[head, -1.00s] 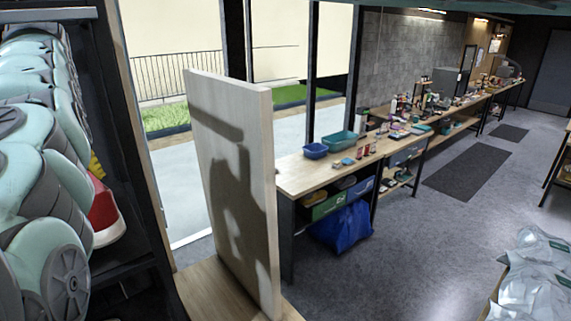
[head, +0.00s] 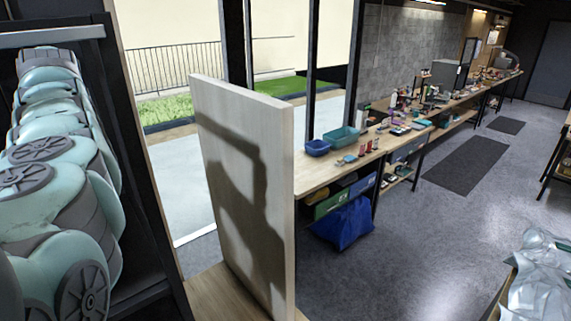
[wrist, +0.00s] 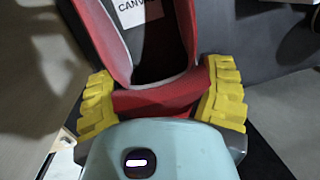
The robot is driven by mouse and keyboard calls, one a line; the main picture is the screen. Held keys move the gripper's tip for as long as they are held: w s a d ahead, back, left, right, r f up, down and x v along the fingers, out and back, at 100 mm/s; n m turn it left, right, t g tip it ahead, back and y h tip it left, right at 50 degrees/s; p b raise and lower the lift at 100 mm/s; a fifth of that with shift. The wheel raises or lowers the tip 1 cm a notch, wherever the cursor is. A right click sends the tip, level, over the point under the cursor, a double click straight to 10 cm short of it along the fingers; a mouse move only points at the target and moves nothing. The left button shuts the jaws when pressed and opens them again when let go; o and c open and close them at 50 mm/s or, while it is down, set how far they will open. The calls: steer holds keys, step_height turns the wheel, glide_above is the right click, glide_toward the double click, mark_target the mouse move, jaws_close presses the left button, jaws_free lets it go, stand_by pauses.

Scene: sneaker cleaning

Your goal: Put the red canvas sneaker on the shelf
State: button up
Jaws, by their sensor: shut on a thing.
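The red canvas sneaker (wrist: 160,103) fills the upper middle of the wrist view, its dark opening and grey lining facing the camera. A white label (wrist: 138,10) with letters starting "CANV" shows inside it. My gripper (wrist: 160,92) is shut on the sneaker's red end, one yellow ribbed finger on each side. In the head view my pale green arm reaches into a dark shelf unit (head: 150,225) at the left. The sneaker and my gripper are hidden behind the arm there. Whether the sneaker touches a shelf board cannot be told.
A pale upright wooden panel (head: 245,190) stands just right of the shelf unit. Beyond it runs a long workbench (head: 318,178) with blue bins and small items. A blue bag (head: 343,222) sits under the bench. Grey floor (head: 420,240) is open at the right.

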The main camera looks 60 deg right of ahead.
steer(key=shift+f+p, duration=0.45)
steer(key=shift+f, duration=0.55)
step_height(320, 180, down, 3)
steer(key=p, duration=0.2)
steer(key=shift+s+p, duration=0.1)
steer(key=shift+p, duration=0.3)
steer(key=shift+f, duration=0.25)
steer(key=o, duration=1.3)
steer(key=shift+d+r+b, duration=0.1)
steer(key=shift+b, duration=0.3)
